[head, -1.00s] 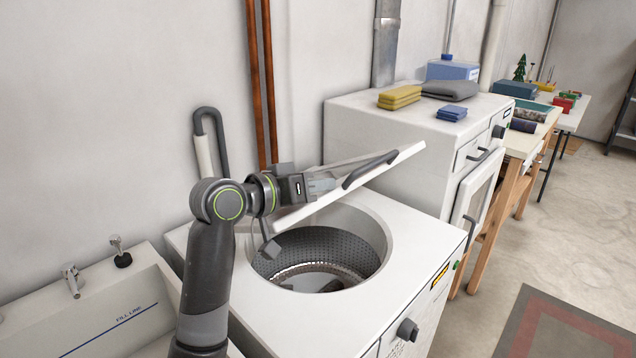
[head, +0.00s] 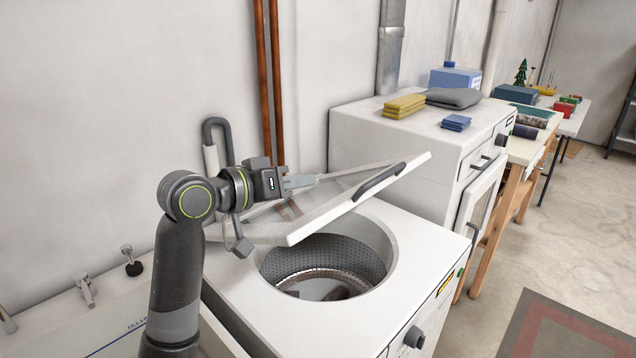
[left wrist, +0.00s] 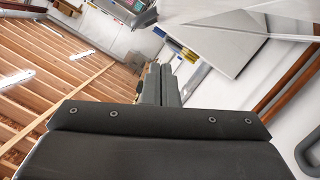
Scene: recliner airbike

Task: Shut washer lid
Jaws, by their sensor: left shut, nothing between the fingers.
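The washer (head: 405,265) stands in the middle of the head view, its round drum opening in plain sight. Its white lid (head: 325,212) is partly open, tilted above the opening. A dark handle (head: 378,182) lies along the lid's free edge, and the upper face shows a see-through part. My left gripper (head: 312,181) is shut and empty, with its tips over the lid's upper face, behind the free edge. I cannot tell whether they touch the lid. The closed fingers also show in the left wrist view (left wrist: 161,86). My right gripper is not in view.
A white front-door machine (head: 365,130) stands right behind the washer, with yellow cloths (head: 404,106), a grey cloth (head: 453,97) and blue cloths (head: 456,122) on top. Copper pipes (head: 268,80) run up the wall.

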